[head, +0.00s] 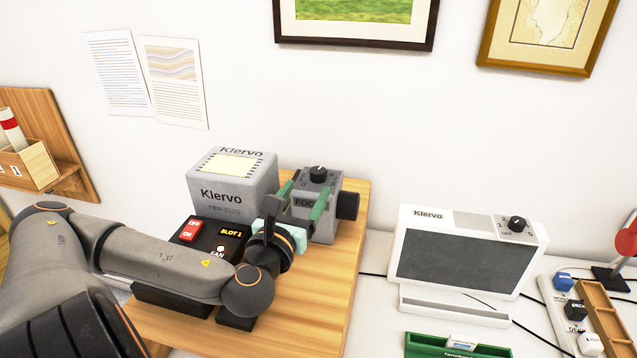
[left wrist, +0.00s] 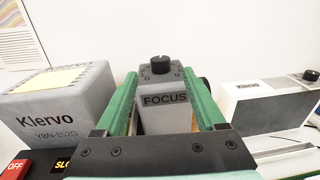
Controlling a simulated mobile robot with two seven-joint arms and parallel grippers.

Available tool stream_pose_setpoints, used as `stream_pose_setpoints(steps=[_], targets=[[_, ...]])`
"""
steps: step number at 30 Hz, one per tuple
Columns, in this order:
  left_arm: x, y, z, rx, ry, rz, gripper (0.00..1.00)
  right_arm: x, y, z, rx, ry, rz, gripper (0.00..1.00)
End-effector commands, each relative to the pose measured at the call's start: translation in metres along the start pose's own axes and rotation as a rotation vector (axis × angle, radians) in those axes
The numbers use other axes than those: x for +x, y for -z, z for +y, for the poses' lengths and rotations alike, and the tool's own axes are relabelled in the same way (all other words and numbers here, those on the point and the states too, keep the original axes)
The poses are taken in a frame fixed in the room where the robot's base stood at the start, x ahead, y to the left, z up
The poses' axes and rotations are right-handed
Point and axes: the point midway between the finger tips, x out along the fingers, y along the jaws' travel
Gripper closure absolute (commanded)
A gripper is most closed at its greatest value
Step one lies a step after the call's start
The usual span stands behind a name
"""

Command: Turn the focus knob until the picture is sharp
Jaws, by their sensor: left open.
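The focus knob (head: 319,173) is a black dial with a light pointer mark on top of a grey box labelled FOCUS (head: 326,222). In the left wrist view the knob (left wrist: 161,65) stands upright beyond the fingertips, roughly centred between them. My left gripper (head: 309,187) is open, with its green fingers apart at the near side of the box. I cannot tell whether they touch it. Nothing is held. A white Klervo unit with a plain dark grey screen (head: 462,257) stands to the right; no picture detail shows on it. My right gripper is not in view.
A grey Klervo box (head: 231,184) stands left of the focus box on the wooden board (head: 320,290). A black panel with a red switch (head: 190,230) lies partly behind my left arm. Cables and a button strip (head: 570,309) lie at right.

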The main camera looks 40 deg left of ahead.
Motion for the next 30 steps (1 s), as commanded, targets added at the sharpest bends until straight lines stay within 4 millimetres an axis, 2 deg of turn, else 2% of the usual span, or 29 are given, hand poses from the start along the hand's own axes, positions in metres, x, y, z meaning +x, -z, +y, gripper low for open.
stream_pose_setpoints(steps=[1,10,12,19,30], targets=[[0.004,0.005,0.000,0.000,0.000,-0.006,0.28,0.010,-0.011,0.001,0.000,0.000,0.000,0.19],[0.035,0.004,0.000,-0.004,0.000,-0.007,0.28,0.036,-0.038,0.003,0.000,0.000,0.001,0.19],[0.049,-0.003,0.001,-0.007,-0.003,-0.001,0.28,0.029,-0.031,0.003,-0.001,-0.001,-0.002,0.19],[0.076,-0.002,0.000,-0.003,0.000,-0.001,0.28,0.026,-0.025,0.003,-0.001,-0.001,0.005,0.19],[0.083,-0.001,0.000,-0.001,0.002,0.000,0.28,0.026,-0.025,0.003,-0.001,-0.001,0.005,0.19]])
